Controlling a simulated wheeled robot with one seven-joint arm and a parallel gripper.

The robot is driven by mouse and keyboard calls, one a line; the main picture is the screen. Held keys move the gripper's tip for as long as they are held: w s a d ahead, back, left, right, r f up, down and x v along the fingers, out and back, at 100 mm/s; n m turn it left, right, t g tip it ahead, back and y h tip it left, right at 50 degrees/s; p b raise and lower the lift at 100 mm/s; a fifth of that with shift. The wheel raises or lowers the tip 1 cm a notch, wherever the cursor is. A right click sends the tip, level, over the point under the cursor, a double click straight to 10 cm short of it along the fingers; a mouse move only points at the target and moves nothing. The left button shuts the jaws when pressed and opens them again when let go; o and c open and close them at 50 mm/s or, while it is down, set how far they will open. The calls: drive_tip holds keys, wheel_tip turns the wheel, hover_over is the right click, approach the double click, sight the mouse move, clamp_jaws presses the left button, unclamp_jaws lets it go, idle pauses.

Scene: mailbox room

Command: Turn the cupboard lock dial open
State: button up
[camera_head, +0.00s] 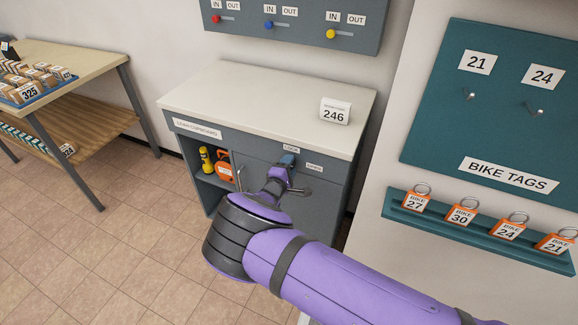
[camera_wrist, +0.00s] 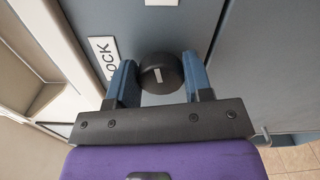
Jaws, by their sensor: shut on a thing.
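The grey cupboard (camera_head: 318,208) has a pale top and a front labelled LOCK (camera_head: 291,149) and OPEN (camera_head: 314,167). Its lock dial (camera_wrist: 160,73) is a round black knob with a short white mark. In the wrist view the mark runs roughly up and down, with the LOCK label (camera_wrist: 104,58) left of the dial and another label (camera_wrist: 162,2), only partly in view, above it. My gripper (camera_head: 287,161) is at the cupboard front and hides the dial in the head view. In the wrist view its blue fingers (camera_wrist: 160,80) are shut on the dial's two sides.
A card reading 246 (camera_head: 335,111) stands on the cupboard top. The open compartment at left holds a yellow torch-like item (camera_head: 206,160) and an orange item (camera_head: 224,166). A bike tag shelf (camera_head: 480,232) is at right. A table (camera_head: 85,62) stands at left; floor between is clear.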

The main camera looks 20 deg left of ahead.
drive_tip(key=shift+f+m, duration=0.15)
drive_tip(key=shift+m, duration=0.95)
drive_tip(key=o, duration=0.9)
drive_tip(key=s, duration=1.1)
drive_tip(key=shift+a, duration=0.4)
